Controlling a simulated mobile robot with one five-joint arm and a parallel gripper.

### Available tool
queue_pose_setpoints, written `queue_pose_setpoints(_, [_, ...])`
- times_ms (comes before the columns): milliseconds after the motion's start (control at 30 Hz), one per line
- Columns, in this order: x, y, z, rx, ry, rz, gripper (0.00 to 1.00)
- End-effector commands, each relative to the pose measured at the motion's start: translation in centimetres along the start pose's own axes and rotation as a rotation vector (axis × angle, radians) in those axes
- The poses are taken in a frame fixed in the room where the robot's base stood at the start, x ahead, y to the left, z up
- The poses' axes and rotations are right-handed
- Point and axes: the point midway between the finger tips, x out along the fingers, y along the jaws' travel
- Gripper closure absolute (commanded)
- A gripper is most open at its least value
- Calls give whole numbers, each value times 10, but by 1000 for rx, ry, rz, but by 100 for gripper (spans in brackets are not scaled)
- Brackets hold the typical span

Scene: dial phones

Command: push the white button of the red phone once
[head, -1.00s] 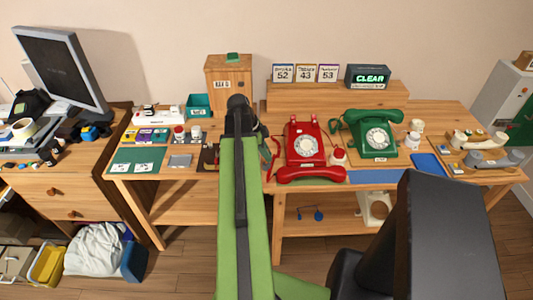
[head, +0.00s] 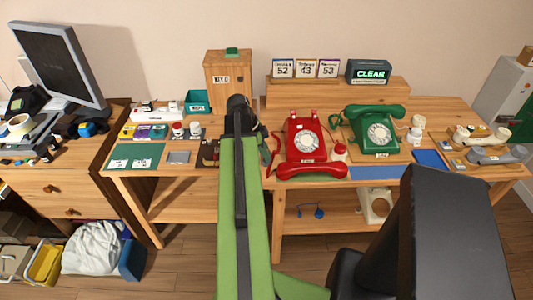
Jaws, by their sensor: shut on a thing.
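The red phone (head: 306,141) stands on the bench right of my arm, with a pale round dial. Its red handset (head: 312,170) lies across the bench in front of it, off the hooks. My green arm reaches up the middle of the head view to a dark joint left of the red phone. A dark part (head: 265,151) beside the arm, near the phone's left side, may belong to my gripper. The jaws and anything between them are hidden.
A green phone (head: 378,134) with its handset on stands right of the red phone. A red-and-white piece (head: 340,152) sits between them. A wooden box (head: 229,78) stands behind my arm. A blue mat (head: 378,173) lies along the front edge.

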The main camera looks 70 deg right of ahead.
Motion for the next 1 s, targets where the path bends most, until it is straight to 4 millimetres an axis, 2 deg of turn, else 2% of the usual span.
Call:
queue_pose_setpoints(233, [1,0,1,0,0,0,100])
queue_pose_setpoints(267, [1,0,1,0,0,0,84])
queue_pose_setpoints(433, [1,0,1,-1,0,0,62])
queue_pose_setpoints(767, [-2,0,0,-1,0,0,61])
queue_pose_setpoints(867, [-16,0,-1,-2,0,0,61])
queue_pose_setpoints(1000, [-50,0,-4,-2,0,0,61])
